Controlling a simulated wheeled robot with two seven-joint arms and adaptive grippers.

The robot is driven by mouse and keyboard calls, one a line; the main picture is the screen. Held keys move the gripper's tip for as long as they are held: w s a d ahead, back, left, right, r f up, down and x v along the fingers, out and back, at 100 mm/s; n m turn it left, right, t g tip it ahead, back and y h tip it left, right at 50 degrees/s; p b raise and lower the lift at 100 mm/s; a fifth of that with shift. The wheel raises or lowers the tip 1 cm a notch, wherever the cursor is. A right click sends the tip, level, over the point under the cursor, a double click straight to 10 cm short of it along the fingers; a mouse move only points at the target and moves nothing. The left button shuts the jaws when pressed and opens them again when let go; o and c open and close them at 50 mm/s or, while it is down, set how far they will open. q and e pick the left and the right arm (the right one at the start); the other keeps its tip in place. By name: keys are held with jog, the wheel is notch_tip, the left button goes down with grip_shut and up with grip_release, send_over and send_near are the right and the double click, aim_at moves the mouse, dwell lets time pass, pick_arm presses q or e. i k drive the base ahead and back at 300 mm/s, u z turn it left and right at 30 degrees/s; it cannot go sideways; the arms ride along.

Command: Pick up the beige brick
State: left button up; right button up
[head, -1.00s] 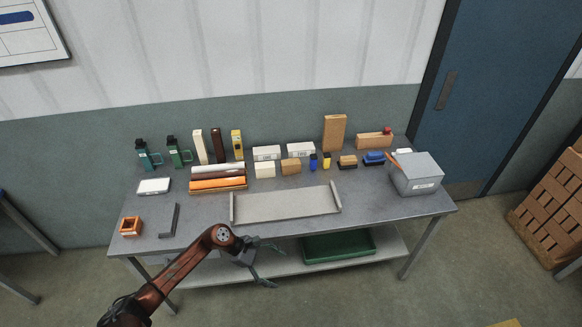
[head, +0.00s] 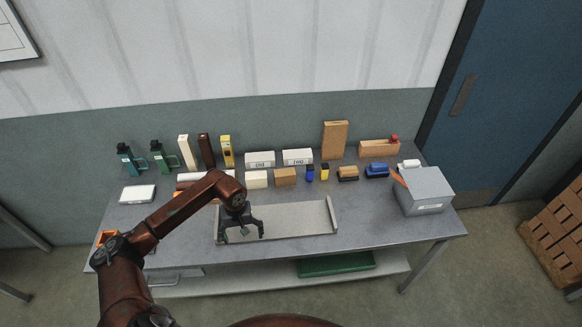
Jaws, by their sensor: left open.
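A small cream-beige brick (head: 256,179) lies on the table behind the tray, left of a tan brick (head: 285,176). A tall cream brick (head: 184,152) stands upright at the back left, beside a dark brown one (head: 205,149). I cannot tell for certain which of these is the beige brick. My left gripper (head: 243,238) is open and empty, pointing down above the left part of the grey tray (head: 300,225), in front of the small cream brick. My right gripper is out of view.
Two white labelled boxes (head: 297,157) stand behind the small bricks. Green bottle-like items (head: 130,160) are at the back left, and a grey box (head: 425,188) is at the right end. The tray is bare. My left arm hides part of the stacked bars and the table's left side.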

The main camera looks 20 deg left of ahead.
aim_at(286, 176)
jog(key=i, duration=1.3)
